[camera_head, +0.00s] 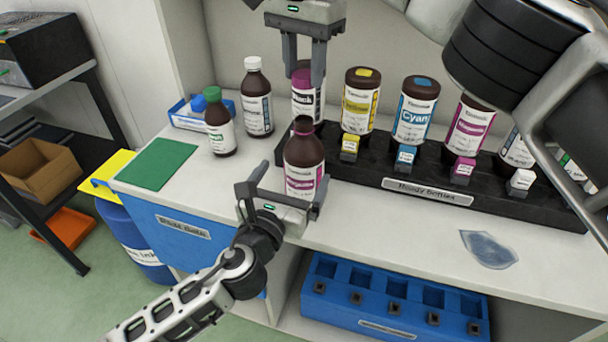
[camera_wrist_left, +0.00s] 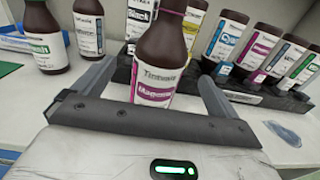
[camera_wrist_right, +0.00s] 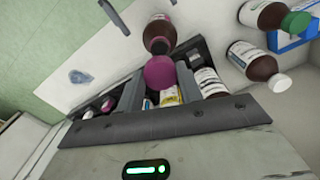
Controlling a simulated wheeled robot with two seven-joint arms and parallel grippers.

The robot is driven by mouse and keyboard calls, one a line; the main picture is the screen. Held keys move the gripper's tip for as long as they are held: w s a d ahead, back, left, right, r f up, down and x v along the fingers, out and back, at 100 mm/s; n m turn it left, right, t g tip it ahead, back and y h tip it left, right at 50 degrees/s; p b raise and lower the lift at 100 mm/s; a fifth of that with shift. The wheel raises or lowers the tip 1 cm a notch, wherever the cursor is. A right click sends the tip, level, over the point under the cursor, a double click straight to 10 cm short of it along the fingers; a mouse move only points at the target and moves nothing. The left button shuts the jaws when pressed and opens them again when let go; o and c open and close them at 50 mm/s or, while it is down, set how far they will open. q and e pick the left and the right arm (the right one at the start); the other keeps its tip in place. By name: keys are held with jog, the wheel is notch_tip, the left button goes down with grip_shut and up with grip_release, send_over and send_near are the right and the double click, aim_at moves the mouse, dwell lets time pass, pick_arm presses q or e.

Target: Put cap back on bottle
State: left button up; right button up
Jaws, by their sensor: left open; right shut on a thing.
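A dark brown magenta-labelled bottle (camera_head: 304,170) stands upright near the front of the counter, its neck without a cap. It also shows in the left wrist view (camera_wrist_left: 160,60). My left gripper (camera_head: 290,180) is open, with a finger on each side of this bottle; I cannot tell whether either touches it. My right gripper (camera_head: 303,80) is shut on a magenta cap (camera_wrist_right: 160,72) and holds it above and behind the bottle. In the right wrist view the bottle's open neck (camera_wrist_right: 160,46) shows just beyond the cap.
A black rack (camera_head: 370,170) holds several ink bottles with small coloured blocks in front. A green-capped bottle (camera_head: 219,125) and a white-capped bottle (camera_head: 257,100) stand at left. A green mat (camera_head: 157,164) and a clear puddle-like patch (camera_head: 488,250) lie on the counter.

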pick_arm(q)
jog(key=x, duration=0.7)
jog(key=shift+w+d+f, duration=0.1)
jog(key=shift+w+f, duration=0.05)
jog(key=shift+w, duration=0.15)
jog(key=c, duration=1.5)
jog(key=shift+o, duration=0.2)
pick_arm(e)
send_over(303, 120)
jog(key=shift+f, duration=2.5)
jog(key=shift+f, duration=0.1)
jog(key=shift+f, duration=0.8)
jog(key=shift+f, duration=0.55)
